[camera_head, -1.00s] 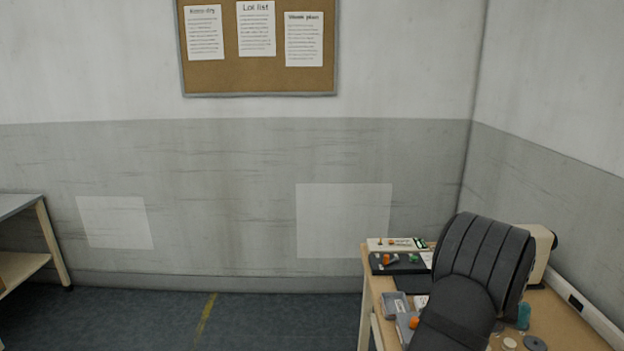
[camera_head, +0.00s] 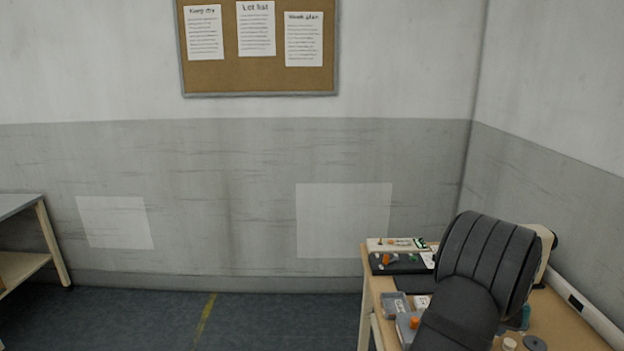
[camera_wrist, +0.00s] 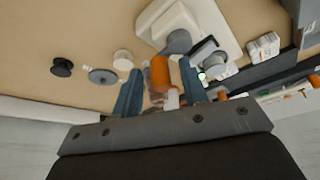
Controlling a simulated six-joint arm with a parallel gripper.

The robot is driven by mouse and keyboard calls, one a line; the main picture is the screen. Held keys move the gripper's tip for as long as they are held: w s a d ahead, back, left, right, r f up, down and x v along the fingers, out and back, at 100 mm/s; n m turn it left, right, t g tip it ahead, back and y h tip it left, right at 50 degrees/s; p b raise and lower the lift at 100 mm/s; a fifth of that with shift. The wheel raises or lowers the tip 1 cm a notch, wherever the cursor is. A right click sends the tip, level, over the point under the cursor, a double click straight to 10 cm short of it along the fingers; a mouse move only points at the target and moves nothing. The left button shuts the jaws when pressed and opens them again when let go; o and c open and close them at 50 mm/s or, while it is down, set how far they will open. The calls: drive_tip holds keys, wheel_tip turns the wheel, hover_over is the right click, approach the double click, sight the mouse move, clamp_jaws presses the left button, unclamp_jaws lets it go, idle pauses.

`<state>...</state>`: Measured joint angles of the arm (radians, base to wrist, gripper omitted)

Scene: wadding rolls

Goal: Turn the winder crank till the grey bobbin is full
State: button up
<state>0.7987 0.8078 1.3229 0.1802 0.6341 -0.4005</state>
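In the wrist view, my gripper (camera_wrist: 161,88) has its two blue fingers apart, with an orange cylinder (camera_wrist: 160,73) between them. A gap shows on each side of the cylinder. It looks like a crank knob, but its link to the winder is not clear. The cream winder (camera_wrist: 168,18) stands just beyond, with a grey round part (camera_wrist: 178,41) on it; I cannot tell if this is the grey bobbin. In the head view the winder (camera_head: 547,240) is mostly hidden behind my arm, and the crank does not show.
A dark spool (camera_wrist: 62,67), a grey disc (camera_wrist: 103,76) and a cream disc (camera_wrist: 122,60) lie on the bench in the wrist view. Grey bins (camera_head: 395,304) and a dark tray (camera_head: 400,264) stand left of my arm. A wall trunking (camera_head: 585,310) runs along the right.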

drive_tip(key=shift+r, duration=3.45)
drive_tip(key=shift+f, duration=0.1)
wheel_tip(320, 180, down, 7)
drive_tip(key=shift+f, duration=0.1)
drive_tip(key=shift+w+a, duration=0.1)
drive_tip(key=shift+w, duration=0.3)
drive_tip(key=shift+r, duration=0.2)
